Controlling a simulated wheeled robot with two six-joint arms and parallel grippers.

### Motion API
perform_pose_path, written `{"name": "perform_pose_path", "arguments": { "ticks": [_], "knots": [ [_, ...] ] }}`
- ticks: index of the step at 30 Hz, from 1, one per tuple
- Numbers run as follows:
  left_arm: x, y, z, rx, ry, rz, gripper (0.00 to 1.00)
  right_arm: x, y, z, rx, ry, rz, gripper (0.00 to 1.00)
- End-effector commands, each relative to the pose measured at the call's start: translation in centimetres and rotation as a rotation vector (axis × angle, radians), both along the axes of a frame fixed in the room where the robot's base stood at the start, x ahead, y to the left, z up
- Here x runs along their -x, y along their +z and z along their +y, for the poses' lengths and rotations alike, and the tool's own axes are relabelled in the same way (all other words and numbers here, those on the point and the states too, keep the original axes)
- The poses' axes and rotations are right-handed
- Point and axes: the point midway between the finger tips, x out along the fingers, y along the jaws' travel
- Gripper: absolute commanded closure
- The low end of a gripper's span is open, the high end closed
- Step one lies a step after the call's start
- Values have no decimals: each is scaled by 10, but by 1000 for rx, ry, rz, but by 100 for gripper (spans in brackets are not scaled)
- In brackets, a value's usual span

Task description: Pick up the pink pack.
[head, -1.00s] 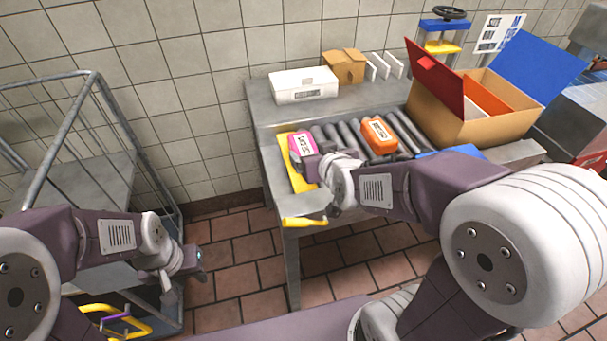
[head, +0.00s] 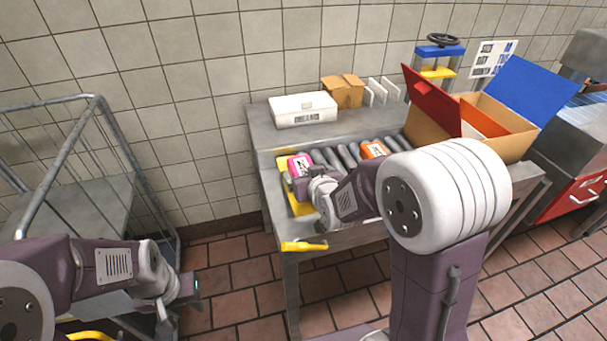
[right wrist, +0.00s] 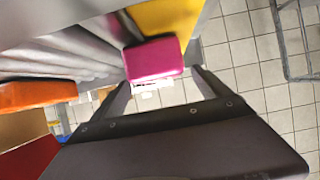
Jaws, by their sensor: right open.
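The pink pack (head: 298,163), with a white label, lies at the left end of the rollers on the steel table. In the right wrist view the pink pack (right wrist: 153,60) is just ahead of and between the finger tips. My right gripper (head: 294,184) is open at the near side of the pack and partly hides it in the head view. Its two fingers also show in the right wrist view (right wrist: 163,82), with nothing clamped. My left gripper (head: 190,289) hangs low near the wire cart; its jaw opening is unclear.
An orange pack (head: 373,149) lies farther right on the rollers (head: 340,157). A yellow strip (head: 303,208) runs along the table's left end. A white box (head: 303,110) and an open carton (head: 512,142) stand on the table. A wire cart (head: 60,165) is at left.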

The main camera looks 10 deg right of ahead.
Motion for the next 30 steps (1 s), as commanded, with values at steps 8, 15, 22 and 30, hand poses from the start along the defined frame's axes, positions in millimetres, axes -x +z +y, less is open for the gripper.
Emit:
{"name": "perform_pose_path", "arguments": {
  "ticks": [8, 15, 22, 30],
  "knots": [
    [0, -4, 0, 0, 0, 0, 64, -28, -14, 1, 0, -1, 0, 13],
    [0, -4, 0, 0, 0, 0, 64, -28, -14, 1, 0, 0, 0, 38],
    [0, -4, 0, 0, 0, 0, 64, -28, -13, 1, 0, 0, 0, 81],
    [0, 0, 0, 0, 0, 0, 64, -28, -5, 1, 0, 0, -1, 81]
  ]
}}
